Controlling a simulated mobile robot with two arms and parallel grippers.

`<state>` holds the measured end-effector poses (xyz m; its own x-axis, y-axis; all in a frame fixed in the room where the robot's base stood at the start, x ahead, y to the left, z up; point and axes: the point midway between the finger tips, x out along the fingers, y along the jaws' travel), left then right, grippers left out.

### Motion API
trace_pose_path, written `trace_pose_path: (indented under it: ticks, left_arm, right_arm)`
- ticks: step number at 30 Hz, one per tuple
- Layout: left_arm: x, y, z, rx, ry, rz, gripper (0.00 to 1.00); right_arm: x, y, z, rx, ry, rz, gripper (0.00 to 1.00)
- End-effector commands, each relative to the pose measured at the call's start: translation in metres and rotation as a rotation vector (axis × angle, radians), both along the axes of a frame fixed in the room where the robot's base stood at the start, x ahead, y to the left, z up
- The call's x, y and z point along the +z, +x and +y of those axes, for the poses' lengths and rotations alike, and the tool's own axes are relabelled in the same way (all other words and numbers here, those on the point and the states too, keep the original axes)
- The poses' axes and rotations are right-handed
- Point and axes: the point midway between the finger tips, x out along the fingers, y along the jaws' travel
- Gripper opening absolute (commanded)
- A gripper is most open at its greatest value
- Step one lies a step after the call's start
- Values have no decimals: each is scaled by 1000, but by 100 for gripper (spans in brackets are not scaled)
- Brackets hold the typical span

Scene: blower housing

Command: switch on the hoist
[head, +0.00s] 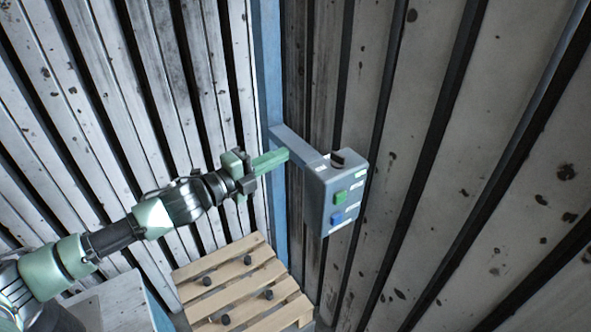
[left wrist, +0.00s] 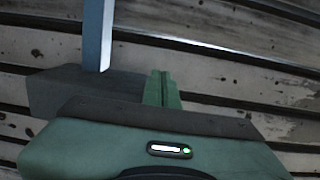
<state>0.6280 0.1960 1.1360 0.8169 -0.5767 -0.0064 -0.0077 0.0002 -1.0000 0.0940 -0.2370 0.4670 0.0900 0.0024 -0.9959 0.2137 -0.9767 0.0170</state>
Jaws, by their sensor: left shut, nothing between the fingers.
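A grey control box (head: 325,205) hangs on a grey bracket arm (head: 296,146) from a blue post (head: 268,60). Its face carries a green button (head: 340,197), a blue button (head: 337,218) and pale labels. A dark knob (head: 347,159) sits on its top. My left gripper (head: 284,156) has its green fingers shut and empty, pointing at the bracket arm just left of the box. I cannot tell whether they touch it. In the left wrist view the shut fingers (left wrist: 162,88) point away beside a dark grey block (left wrist: 75,88). My right gripper is out of view.
A wooden pallet (head: 240,275) with several small dark round pieces lies below the gripper. Slatted, stained walls (head: 430,130) close in on both sides. The blue post also shows in the left wrist view (left wrist: 98,35). Free air lies below the box.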

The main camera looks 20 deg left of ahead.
Motion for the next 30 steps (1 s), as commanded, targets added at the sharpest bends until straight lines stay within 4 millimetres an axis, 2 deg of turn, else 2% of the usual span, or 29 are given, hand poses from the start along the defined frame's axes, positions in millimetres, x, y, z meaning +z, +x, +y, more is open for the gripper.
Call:
trace_pose_path:
  ticks: [1, 4, 13, 23, 26, 29, 30]
  left_arm:
    - [-2, 2, 8, 1, 3, -2, 0]
    - [-1, 4, 17, 0, 2, -1, 0]
    - [1, 5, 22, -1, 0, 0, 0]
    - [-4, 7, 23, 7, -7, 9, 0]
    - [-30, 16, 33, 50, -47, 63, 0]
    - [-82, 28, 51, 141, -123, 169, 0]
    - [-110, 31, 61, 186, -160, 223, 0]
  right_arm:
    - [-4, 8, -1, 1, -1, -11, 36]
    - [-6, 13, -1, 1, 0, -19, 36]
    - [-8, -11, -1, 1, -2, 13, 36]
    - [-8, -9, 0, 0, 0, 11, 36]
    - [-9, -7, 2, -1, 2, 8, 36]
    - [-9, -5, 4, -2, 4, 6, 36]
    - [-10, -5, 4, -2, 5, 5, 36]
